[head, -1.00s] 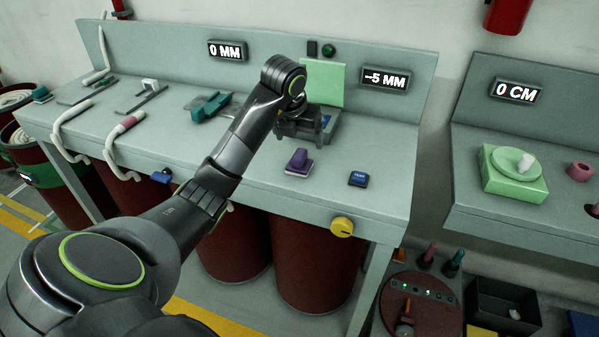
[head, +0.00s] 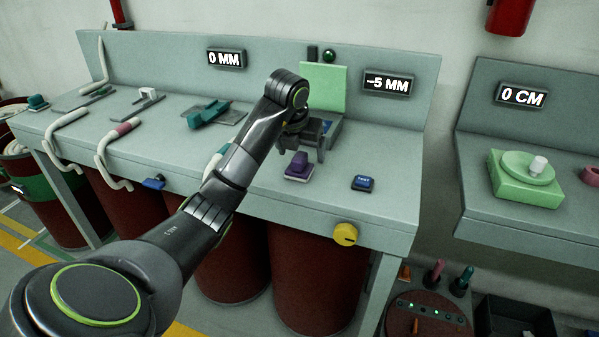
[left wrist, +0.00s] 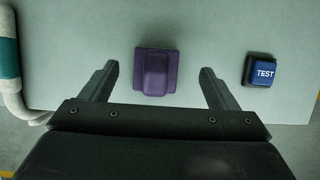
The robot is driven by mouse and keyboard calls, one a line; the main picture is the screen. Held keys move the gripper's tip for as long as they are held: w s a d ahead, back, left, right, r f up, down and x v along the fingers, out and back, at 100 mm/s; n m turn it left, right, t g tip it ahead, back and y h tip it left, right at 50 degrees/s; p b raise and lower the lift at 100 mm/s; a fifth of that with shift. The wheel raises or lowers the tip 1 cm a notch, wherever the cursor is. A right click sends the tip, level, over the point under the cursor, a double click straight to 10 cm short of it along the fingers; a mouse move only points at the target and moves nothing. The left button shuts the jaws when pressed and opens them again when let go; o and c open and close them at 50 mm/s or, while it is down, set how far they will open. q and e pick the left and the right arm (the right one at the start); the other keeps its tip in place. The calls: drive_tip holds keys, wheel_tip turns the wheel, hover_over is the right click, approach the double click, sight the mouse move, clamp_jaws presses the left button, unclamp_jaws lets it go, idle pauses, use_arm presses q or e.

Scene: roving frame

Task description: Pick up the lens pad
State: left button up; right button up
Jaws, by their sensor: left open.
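The lens pad appears to be the purple block with a raised grip (head: 298,167), standing on the grey bench in the head view. In the left wrist view the purple block (left wrist: 155,72) lies ahead of and between the two fingers, apart from both. My left gripper (head: 303,150) is open and empty, just above and behind the purple block in the head view. Its fingertips also show in the left wrist view (left wrist: 158,72). My right gripper is not in view.
A blue TEST button (head: 363,183) sits right of the block, and a yellow knob (head: 345,234) is on the bench's front edge. A light green panel (head: 323,86) stands behind. White bent tubes (head: 115,155) are at the left. Bench surface around the block is clear.

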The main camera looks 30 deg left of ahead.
sight(301, 154)
use_arm(q)
drive_tip(key=shift+a+b+x, duration=0.2)
drive_tip(key=shift+b+x, duration=0.75)
drive_tip(key=shift+x, duration=0.2)
drive_tip(key=shift+w+f, duration=0.1)
drive_tip(key=shift+f, duration=0.2)
drive_tip(key=shift+w+a+f+p, duration=0.15)
drive_tip(key=shift+w+f+p, duration=0.15)
drive_tip(key=shift+f, duration=0.3)
drive_tip(key=c, duration=1.1)
drive_tip(key=shift+r, duration=0.65)
wheel_tip(301, 154, up, 8)
drive_tip(key=p, duration=0.5)
drive_tip(key=shift+s+f, duration=0.1)
drive_tip(key=shift+f, duration=0.05)
drive_tip(key=shift+r+p, duration=0.55)
drive_tip(key=shift+p, duration=0.1)
